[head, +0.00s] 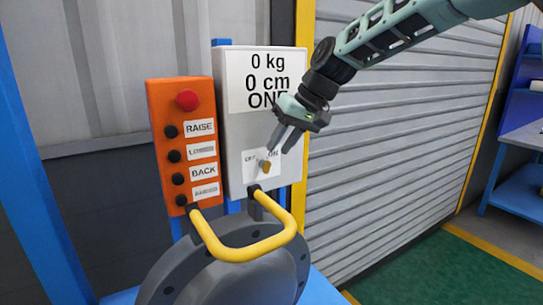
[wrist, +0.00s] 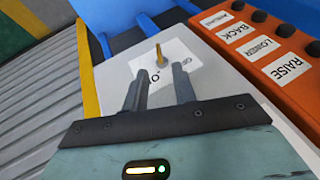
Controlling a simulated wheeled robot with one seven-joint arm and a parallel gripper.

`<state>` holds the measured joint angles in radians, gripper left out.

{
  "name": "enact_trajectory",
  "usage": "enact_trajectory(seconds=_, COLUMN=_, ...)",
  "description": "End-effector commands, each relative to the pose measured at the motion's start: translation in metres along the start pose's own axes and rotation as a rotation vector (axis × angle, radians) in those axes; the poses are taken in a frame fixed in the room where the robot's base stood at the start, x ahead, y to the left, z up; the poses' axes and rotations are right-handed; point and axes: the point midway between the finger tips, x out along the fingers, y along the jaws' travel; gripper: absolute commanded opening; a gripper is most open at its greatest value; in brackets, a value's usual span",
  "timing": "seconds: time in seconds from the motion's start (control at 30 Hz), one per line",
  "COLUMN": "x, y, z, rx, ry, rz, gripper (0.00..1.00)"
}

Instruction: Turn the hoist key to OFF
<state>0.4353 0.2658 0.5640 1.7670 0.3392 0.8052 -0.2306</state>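The hoist key (head: 265,165) is a small yellow-brown key on a white label, low on the grey control box (head: 234,150). The label has OFF at the key's left and ON at its upper right. In the wrist view the key (wrist: 159,54) stands out from the label just beyond my fingertips. My gripper (head: 284,142) is just above and to the right of the key in the head view. In the wrist view my gripper (wrist: 160,84) has its two fingers apart with nothing between them. The key appears clear of both fingers.
An orange panel (head: 187,140) with a red button and several black buttons stands left of the box. A grey flanged shell (head: 175,285) with a yellow handle (head: 250,251) sits below. A ribbed shutter (head: 400,130) is at the right. The box's display reads 0 kg and 0 cm.

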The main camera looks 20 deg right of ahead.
Motion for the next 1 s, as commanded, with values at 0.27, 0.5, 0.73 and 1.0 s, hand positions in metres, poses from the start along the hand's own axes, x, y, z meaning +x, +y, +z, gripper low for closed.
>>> enact_trajectory(seconds=0.27, x=0.042, y=-0.001, z=0.0, rx=0.001, ry=-0.002, rz=-0.002, gripper=0.27)
enact_trajectory(seconds=0.5, x=0.051, y=0.0, z=0.0, rx=0.0, ry=0.0, rz=0.0, gripper=0.27)
enact_trajectory(seconds=0.73, x=0.051, y=0.0, z=0.0, rx=0.001, ry=0.0, rz=0.0, gripper=0.19)
enact_trajectory(seconds=1.0, x=0.051, y=0.0, z=0.0, rx=0.0, ry=0.0, rz=0.001, gripper=0.0)
